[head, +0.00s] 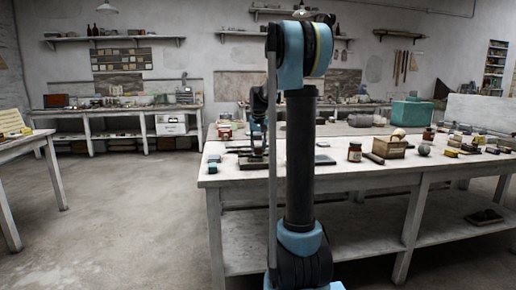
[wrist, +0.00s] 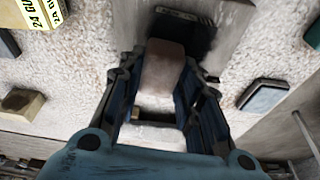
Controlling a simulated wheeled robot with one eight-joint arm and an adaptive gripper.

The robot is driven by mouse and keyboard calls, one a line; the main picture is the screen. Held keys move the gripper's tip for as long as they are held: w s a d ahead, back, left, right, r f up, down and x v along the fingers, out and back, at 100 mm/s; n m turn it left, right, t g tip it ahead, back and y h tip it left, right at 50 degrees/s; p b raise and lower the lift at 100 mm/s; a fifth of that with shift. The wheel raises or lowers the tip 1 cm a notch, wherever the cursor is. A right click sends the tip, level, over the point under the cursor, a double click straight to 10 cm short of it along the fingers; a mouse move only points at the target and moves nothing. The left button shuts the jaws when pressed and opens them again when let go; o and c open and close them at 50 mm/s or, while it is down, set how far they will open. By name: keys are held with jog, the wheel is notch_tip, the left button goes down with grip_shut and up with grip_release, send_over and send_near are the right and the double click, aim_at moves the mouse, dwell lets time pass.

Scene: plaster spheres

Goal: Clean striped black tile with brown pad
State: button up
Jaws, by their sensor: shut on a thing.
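My gripper (wrist: 163,85) is shut on a brown pad (wrist: 164,65), a pinkish-brown block between the two fingers in the wrist view. A black tile (wrist: 190,42) lies just beyond and partly under the pad, on a grey board (wrist: 232,35). A pale marking shows at the tile's far edge; its stripes are too blurred to make out. I cannot tell whether the pad touches the tile. In the head view my gripper (head: 254,158) is low over the left part of the white workbench (head: 230,178), and the pad and tile cannot be made out there.
In the wrist view a tan block (wrist: 22,103) and a labelled container (wrist: 32,14) lie left, and a dark teal tile (wrist: 264,95) lies right. In the head view a brown jar (head: 355,152) and wooden box (head: 388,147) stand right of my arm. The bench's front edge is near.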

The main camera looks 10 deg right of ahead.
jog(key=shift+f, duration=0.4)
jog(key=shift+s+a, duration=0.1)
jog(key=shift+s, duration=0.8)
jog(key=shift+w+d, duration=0.2)
jog(key=shift+w, duration=1.6)
jog(key=shift+s, duration=0.1)
jog(key=shift+s+a, duration=0.2)
jog(key=shift+s, duration=1.5)
jog(key=shift+w+d, duration=0.2)
jog(key=shift+w, duration=1.65)
jog(key=shift+r, duration=0.1)
